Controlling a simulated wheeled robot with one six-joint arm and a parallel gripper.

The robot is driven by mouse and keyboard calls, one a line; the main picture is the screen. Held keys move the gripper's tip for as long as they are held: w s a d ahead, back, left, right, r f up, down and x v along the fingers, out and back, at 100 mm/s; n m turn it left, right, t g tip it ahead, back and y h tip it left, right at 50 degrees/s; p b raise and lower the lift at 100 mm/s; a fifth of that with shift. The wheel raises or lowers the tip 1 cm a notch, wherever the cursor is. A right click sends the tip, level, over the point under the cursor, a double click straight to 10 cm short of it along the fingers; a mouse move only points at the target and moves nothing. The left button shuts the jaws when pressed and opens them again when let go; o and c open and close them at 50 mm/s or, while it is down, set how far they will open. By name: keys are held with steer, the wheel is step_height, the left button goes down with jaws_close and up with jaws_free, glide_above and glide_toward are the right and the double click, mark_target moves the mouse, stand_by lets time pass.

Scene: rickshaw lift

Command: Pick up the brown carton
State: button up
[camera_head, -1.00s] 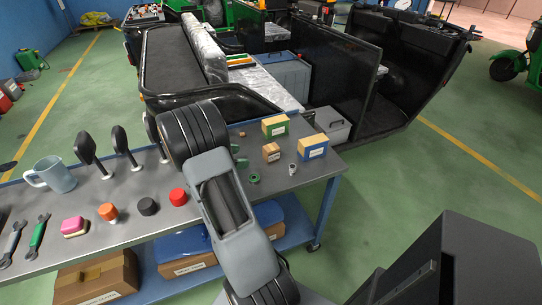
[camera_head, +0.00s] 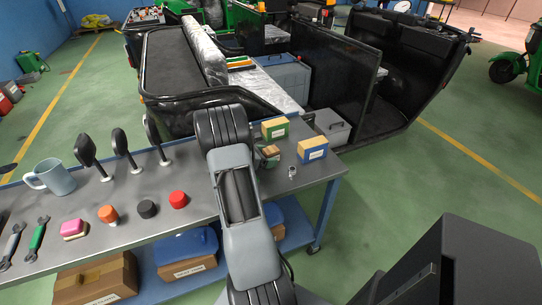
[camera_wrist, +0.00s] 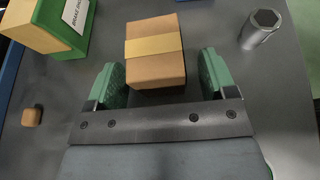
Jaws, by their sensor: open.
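The small brown carton (camera_wrist: 155,50) with a tan tape band sits on the grey table top. In the wrist view its near end lies between the two green fingers of my gripper (camera_wrist: 161,80). The gripper is open, with a visible gap on either side of the carton. In the head view the carton (camera_head: 270,151) is partly hidden by my arm and a green finger.
A yellow-green box (camera_wrist: 50,25) stands left of the carton, and a metal socket (camera_wrist: 262,28) to its right. A small wooden block (camera_wrist: 32,117) lies at left. A yellow-blue box (camera_head: 312,150) is near the table's right end. Larger cartons sit on the lower shelf.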

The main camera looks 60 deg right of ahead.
steer(key=shift+s+d+f, duration=0.15)
steer(key=shift+s+d, duration=0.05)
steer(key=shift+d, duration=0.1)
steer(key=shift+c, duration=0.4)
steer(key=c, duration=0.9)
steer(key=shift+c, duration=0.3)
